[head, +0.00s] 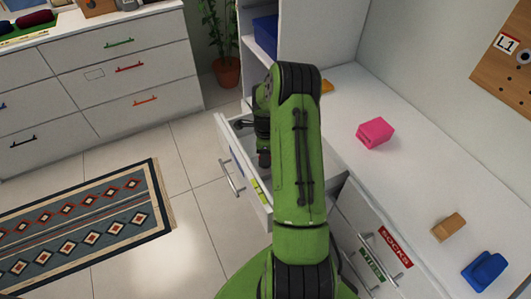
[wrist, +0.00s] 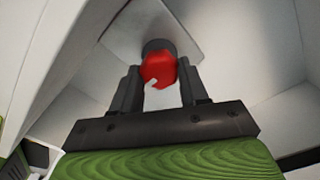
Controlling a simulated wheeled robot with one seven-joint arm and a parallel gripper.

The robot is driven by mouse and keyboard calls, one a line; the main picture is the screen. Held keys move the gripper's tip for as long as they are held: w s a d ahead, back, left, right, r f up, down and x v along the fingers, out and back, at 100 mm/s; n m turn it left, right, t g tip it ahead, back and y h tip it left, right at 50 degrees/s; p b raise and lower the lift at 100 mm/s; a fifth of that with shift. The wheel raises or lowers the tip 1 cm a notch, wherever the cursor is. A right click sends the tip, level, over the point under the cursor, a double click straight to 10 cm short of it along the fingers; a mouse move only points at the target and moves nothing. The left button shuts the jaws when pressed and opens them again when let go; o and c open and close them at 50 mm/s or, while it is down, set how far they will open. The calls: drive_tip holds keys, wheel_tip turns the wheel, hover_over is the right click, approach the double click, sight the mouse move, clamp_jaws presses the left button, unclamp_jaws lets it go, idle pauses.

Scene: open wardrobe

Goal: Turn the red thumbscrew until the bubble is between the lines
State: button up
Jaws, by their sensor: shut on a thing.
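The red thumbscrew (wrist: 158,66) shows in the wrist view as a round red knob with a small white mark at its lower edge. It sits in front of a dark round base. My gripper (wrist: 160,76) has one finger on each side of the knob and is shut on it. In the head view my gripper (head: 263,143) is down inside the open drawer, partly hidden by my green arm. A small yellow-green strip (head: 258,190), which looks like the level, lies on the drawer's front edge. Its bubble and lines are too small to make out.
The open drawer (head: 230,160) has a metal handle. The white top at right holds a pink block (head: 375,132), a wooden block (head: 448,227) and a blue block (head: 485,271). A drawer chest (head: 110,80) and a plant (head: 225,65) stand behind. Open floor lies left, with a rug.

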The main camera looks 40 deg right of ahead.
idle(0.3)
drive_tip(key=o, duration=1.1)
drive_tip(key=shift+c, duration=0.2)
wheel_tip(320, 180, up, 16)
drive_tip(key=p, duration=0.4)
